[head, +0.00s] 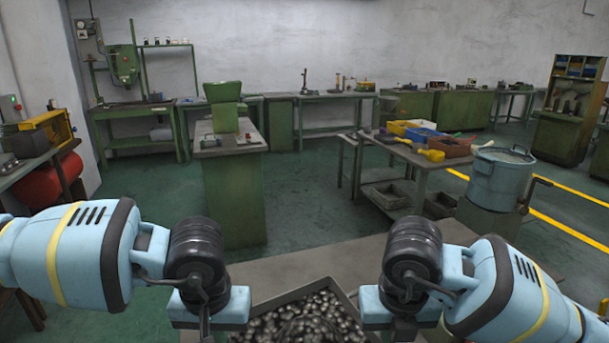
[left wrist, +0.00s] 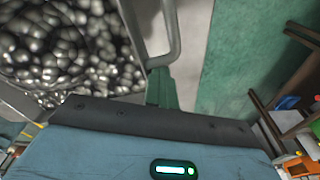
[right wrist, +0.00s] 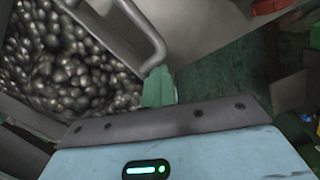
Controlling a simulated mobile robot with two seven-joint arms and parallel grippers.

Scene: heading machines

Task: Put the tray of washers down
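The tray of washers (head: 343,294) is at the bottom middle of the head view, a dark metal tray full of small shiny pieces, its near part cut off. My left gripper (head: 207,308) is at its left side and my right gripper (head: 404,308) at its right side. In the left wrist view a metal loop handle (left wrist: 174,42) runs down to the green fingers (left wrist: 160,88), which appear shut on it. The right wrist view shows the same at the other handle (right wrist: 152,42). Whether the tray touches a surface below is hidden.
A grey tabletop (head: 300,262) lies just beyond the tray, its visible part bare. A green cabinet bench (head: 233,195) stands ahead to the left. A side table with coloured bins (head: 425,135) and a blue pot (head: 497,180) stand to the right. Green floor is open between them.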

